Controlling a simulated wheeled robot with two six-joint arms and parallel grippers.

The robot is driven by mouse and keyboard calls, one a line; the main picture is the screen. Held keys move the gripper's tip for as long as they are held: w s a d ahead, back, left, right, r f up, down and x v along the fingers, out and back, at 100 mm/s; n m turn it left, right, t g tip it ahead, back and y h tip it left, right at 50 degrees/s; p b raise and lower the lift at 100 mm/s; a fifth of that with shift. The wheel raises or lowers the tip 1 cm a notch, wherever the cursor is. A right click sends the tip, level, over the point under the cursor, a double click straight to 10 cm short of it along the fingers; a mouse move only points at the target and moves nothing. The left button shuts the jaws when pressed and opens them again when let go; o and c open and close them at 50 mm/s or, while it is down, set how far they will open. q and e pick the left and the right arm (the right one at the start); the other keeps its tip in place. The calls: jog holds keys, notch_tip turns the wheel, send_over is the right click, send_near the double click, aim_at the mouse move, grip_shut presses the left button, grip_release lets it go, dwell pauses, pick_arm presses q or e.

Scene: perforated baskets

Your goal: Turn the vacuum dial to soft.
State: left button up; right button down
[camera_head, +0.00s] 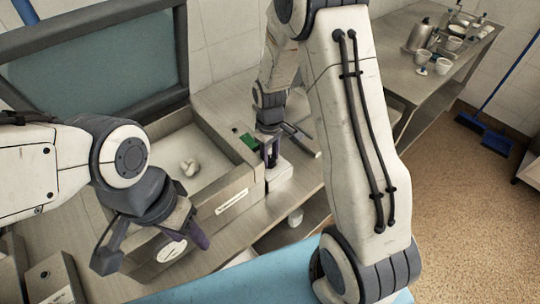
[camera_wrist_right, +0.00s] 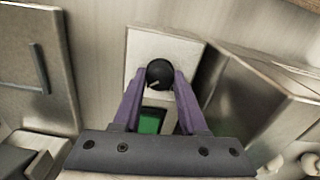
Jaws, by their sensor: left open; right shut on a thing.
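The vacuum dial (camera_wrist_right: 160,72) is a round black knob with a pale pointer line, on a light control box (camera_wrist_right: 190,48). The line points down and slightly left in the right wrist view. My right gripper (camera_wrist_right: 160,80) has its purple fingers closed on both sides of the knob. In the head view my right gripper (camera_head: 269,158) reaches down at the white box (camera_head: 282,173), and hides the dial there. No soft marking is readable. My left gripper (camera_head: 153,243) is open and empty in front of the metal chamber.
A green display (camera_wrist_right: 150,123) sits by the dial. An open metal chamber (camera_head: 215,190) holding pale lumps (camera_head: 190,167) stands to the left, its dark-framed lid (camera_head: 105,75) raised. A blue surface (camera_head: 240,283) lies in front. Cups and a pot (camera_head: 420,36) stand on a far counter.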

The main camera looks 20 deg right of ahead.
aim_at(270, 158)
jog(key=shift+n, duration=0.6)
jog(key=shift+c, duration=2.2)
grip_release()
notch_tip(270, 158, up, 11)
jog(key=b, duration=0.1)
jog(key=shift+f+b, duration=0.2)
jog(key=shift+b, duration=0.1)
